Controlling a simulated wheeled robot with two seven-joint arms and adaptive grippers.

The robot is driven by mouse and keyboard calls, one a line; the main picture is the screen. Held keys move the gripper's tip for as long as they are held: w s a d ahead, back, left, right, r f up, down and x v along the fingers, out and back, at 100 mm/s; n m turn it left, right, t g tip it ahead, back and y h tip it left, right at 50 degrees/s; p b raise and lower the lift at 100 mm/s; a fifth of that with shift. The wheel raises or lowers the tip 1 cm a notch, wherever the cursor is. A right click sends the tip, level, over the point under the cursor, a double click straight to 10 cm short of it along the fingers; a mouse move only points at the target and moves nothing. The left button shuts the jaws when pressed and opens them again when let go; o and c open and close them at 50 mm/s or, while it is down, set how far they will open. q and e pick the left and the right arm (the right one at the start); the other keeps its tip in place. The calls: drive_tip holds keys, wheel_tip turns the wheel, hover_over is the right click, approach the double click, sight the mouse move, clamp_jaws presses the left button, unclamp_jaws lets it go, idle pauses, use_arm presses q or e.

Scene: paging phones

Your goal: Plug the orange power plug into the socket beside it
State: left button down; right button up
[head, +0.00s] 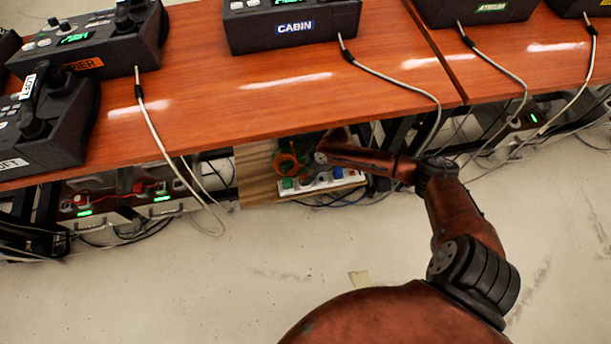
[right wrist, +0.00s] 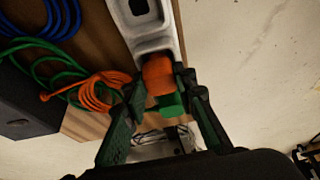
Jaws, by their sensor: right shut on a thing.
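The orange power plug (right wrist: 158,68) shows in the right wrist view between the fingers of my right gripper (right wrist: 161,80), which is shut on it. The plug lies over the white socket strip (right wrist: 160,43); I cannot tell whether it is seated in a socket. An open socket (right wrist: 139,7) shows farther along the strip. A green plug (right wrist: 171,104) is just beyond the orange one. The orange cable (right wrist: 97,92) lies coiled to the left. In the head view the strip (head: 318,184) lies under the table edge, with my right gripper (head: 322,151) over it. My left gripper is out of view.
Green (right wrist: 45,60) and blue (right wrist: 40,22) cables coil beside a dark box (right wrist: 25,103). The orange tabletop (head: 270,110) overhangs the strip and carries several paging phones, one labelled CABIN (head: 292,25). Grey cords hang over its edge.

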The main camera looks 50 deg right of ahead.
drive_tip(key=shift+f, duration=0.2)
drive_tip(key=o, duration=1.2)
drive_tip(key=shift+o, duration=0.2)
drive_tip(key=v, duration=1.2)
